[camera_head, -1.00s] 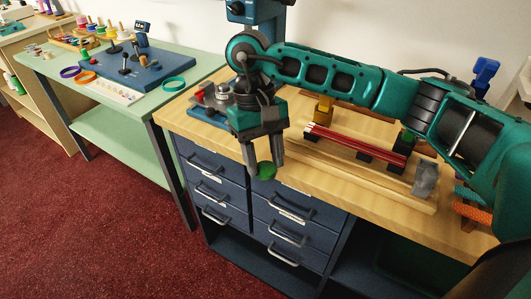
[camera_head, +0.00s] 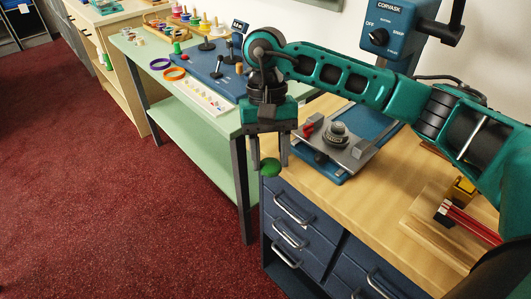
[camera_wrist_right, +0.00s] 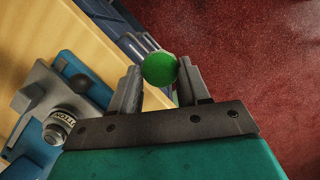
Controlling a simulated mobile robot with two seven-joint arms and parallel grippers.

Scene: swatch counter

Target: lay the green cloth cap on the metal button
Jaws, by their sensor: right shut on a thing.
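My right gripper (camera_head: 269,163) is shut on the green cloth cap (camera_head: 271,168), a round green piece held at the fingertips. In the right wrist view the cap (camera_wrist_right: 159,69) sits between the two fingertips. Gripper and cap hang in front of the wooden counter's left end, above the floor. My left gripper is not in view.
The blue press (camera_head: 390,30) rises behind the die. A red-knobbed part (camera_head: 309,130) sits at the die's left. The wooden counter (camera_head: 380,190) is clear at the front. Red rods (camera_head: 470,222) lie farther right. A green table (camera_head: 140,50) with rings and spools stands left.

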